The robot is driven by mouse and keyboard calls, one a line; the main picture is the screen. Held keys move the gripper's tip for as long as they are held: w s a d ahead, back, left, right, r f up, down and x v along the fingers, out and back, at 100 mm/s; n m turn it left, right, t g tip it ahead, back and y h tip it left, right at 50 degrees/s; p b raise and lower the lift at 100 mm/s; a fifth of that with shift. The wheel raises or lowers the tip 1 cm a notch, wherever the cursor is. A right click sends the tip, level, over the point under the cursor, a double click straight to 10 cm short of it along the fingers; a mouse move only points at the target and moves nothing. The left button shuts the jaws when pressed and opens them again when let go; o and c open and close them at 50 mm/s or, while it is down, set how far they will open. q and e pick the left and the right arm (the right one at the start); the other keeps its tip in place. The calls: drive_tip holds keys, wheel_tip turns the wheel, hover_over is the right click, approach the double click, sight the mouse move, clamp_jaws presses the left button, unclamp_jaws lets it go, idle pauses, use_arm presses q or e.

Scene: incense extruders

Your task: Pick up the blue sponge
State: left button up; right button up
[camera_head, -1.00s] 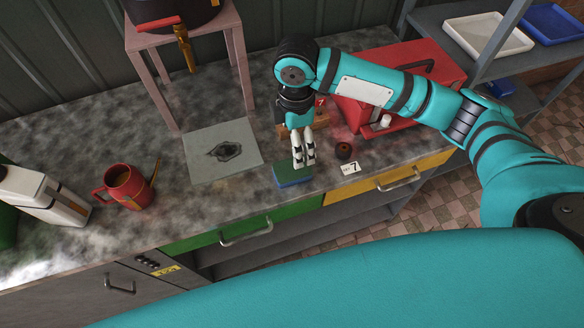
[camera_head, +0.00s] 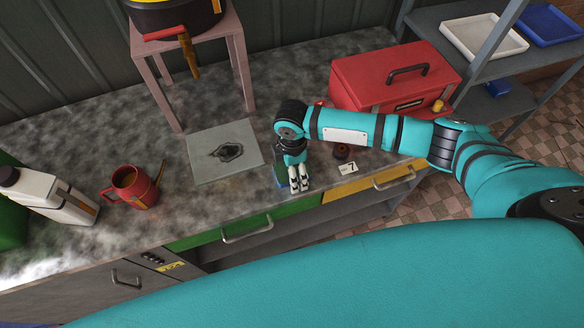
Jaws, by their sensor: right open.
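The blue sponge (camera_head: 279,178), with a green layer on top, lies near the front edge of the counter, above the green drawer. Only its left part shows; my right gripper hides the rest. My right gripper (camera_head: 299,189) is open, pointing down over the right part of the sponge. I cannot tell whether its fingers touch the sponge. My left gripper is not in view.
A grey plate with a dark patch (camera_head: 224,150) lies left of the sponge. A small dark round pot (camera_head: 342,151) and a "7" card (camera_head: 348,168) are to the right. A red toolbox (camera_head: 385,80) stands behind. A red mug (camera_head: 134,187) and a white bottle (camera_head: 47,193) stand left.

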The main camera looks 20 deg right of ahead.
drive_tip(key=c, duration=0.8)
drive_tip(key=shift+r, duration=0.1)
drive_tip(key=shift+r+b, duration=0.35)
drive_tip(key=shift+r, duration=0.15)
wheel_tip(320, 180, up, 2)
drive_tip(key=shift+r+b, duration=0.1)
drive_tip(key=shift+b, duration=0.45)
drive_tip(key=shift+s+a+r+b, duration=0.25)
drive_tip(key=shift+s+a+b, duration=0.4)
drive_tip(key=shift+s, duration=1.9)
drive_tip(key=shift+s+a+r+b, duration=0.35)
drive_tip(key=shift+s+a, duration=0.65)
drive_tip(key=shift+s, duration=1.55)
drive_tip(key=shift+s+a+r+b, duration=0.2)
drive_tip(key=shift+s+a+b, duration=0.5)
drive_tip(key=shift+s, duration=1.85)
drive_tip(key=shift+a, duration=0.1)
